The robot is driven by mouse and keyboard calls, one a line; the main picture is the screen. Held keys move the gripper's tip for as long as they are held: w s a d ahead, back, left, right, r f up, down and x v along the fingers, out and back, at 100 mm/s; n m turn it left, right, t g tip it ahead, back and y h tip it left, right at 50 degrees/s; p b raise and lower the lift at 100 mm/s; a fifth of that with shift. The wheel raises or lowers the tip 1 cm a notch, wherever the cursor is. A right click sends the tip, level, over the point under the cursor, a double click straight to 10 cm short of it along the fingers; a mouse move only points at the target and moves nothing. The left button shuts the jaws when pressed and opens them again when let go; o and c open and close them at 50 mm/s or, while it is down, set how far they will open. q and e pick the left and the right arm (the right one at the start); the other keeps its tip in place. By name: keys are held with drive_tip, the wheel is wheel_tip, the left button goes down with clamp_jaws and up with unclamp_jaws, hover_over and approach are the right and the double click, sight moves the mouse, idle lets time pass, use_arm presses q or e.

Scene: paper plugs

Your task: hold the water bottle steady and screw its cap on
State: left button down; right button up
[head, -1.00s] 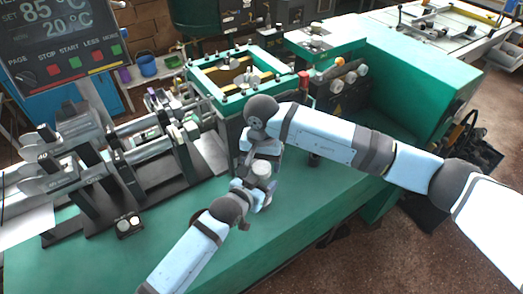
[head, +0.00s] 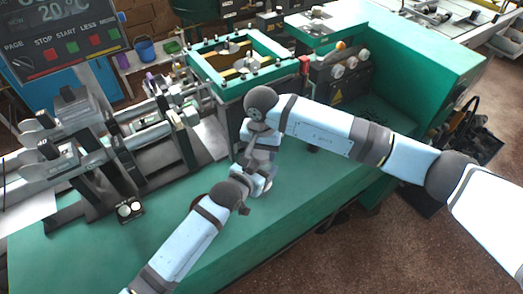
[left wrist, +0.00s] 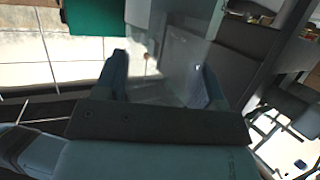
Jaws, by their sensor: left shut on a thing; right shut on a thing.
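My left gripper (head: 264,184) comes in from the lower left, low over the green bench. In the left wrist view its two dark fingers (left wrist: 162,78) stand apart on either side of a see-through, greyish body, which looks like the water bottle (left wrist: 165,60). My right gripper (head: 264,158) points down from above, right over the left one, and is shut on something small. That thing is hidden by the gripper; I cannot make out the cap. In the head view the bottle is largely covered by both grippers, and its tilt is unclear.
The green bench top (head: 130,255) is clear at the front left. A green square frame (head: 200,80) stands behind the grippers, and metal rail machinery (head: 85,150) is at the left. A small two-knob block (head: 130,210) lies on the bench. A control panel (head: 60,35) is at upper left.

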drive_tip(key=m, duration=0.6)
drive_tip(key=shift+m, duration=0.3)
drive_tip(key=o, duration=1)
drive_tip(key=shift+r, duration=2.25)
